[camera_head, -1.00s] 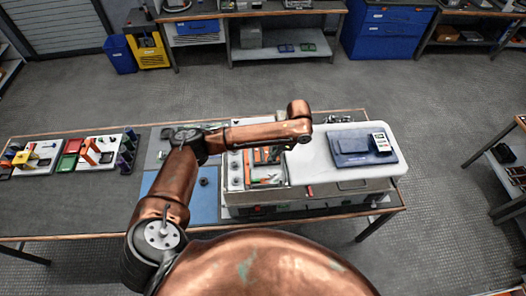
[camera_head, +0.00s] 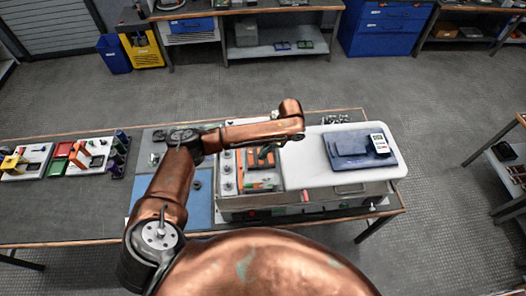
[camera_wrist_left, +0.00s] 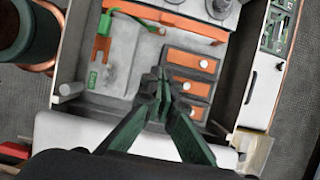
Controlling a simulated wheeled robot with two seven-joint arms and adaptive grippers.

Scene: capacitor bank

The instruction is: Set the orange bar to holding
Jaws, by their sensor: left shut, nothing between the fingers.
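In the left wrist view, a long orange bar (camera_wrist_left: 178,21) runs across the top of the open grey cabinet (camera_wrist_left: 107,71). A green handle-like part lies against the bar's left part. A shorter orange piece (camera_wrist_left: 102,47) stands below, above a small green label (camera_wrist_left: 92,78). Which orange part the task means is not certain. My left gripper (camera_wrist_left: 156,78) has dark green fingers, shut and empty, below the long bar and apart from it in the picture. In the head view, my left gripper (camera_head: 266,152) shows small over the cabinet's orange blocks (camera_head: 259,158). My right gripper is not visible.
Orange-fronted blocks (camera_wrist_left: 191,60) sit just right of my fingers. A white cover with a dark blue case (camera_head: 350,150) lies right of the opening. Round grey posts (camera_head: 227,170) line the opening's left side. Trays of coloured parts (camera_head: 85,157) lie at the table's left.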

